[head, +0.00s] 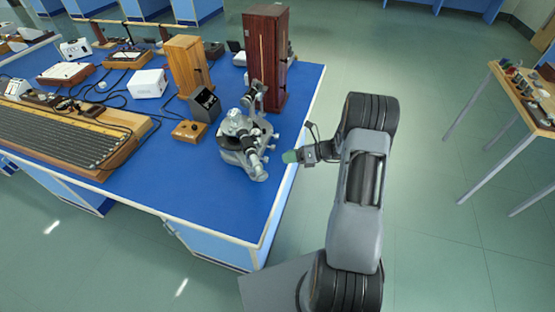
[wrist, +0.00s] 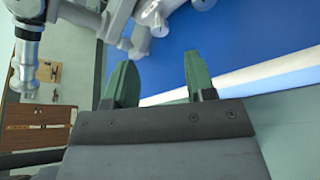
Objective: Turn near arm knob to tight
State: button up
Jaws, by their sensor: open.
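The grey metal spectrometer (head: 240,135) stands on the blue bench near its right edge, with one arm and tube reaching toward the front. In the wrist view, parts of the spectrometer (wrist: 148,15) fill the top left, just beyond the fingertips. My gripper (head: 290,157) is just right of the spectrometer, at the bench edge. In the wrist view its two green fingers (wrist: 158,72) are apart with nothing between them. A small knob-like part (wrist: 138,42) shows close to the left fingertip; I cannot tell whether it is the near arm knob or its setting.
The blue bench (head: 195,185) also carries a tall dark red cabinet (head: 266,58), a lighter wooden box (head: 187,63), a small orange-brown box (head: 188,131) and a black instrument (head: 205,104). A wooden side table (head: 525,85) stands at far right. Floor between is clear.

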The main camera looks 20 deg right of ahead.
jog(key=v, duration=0.7)
jog(key=shift+b, duration=0.35)
jog(key=shift+d, duration=0.1)
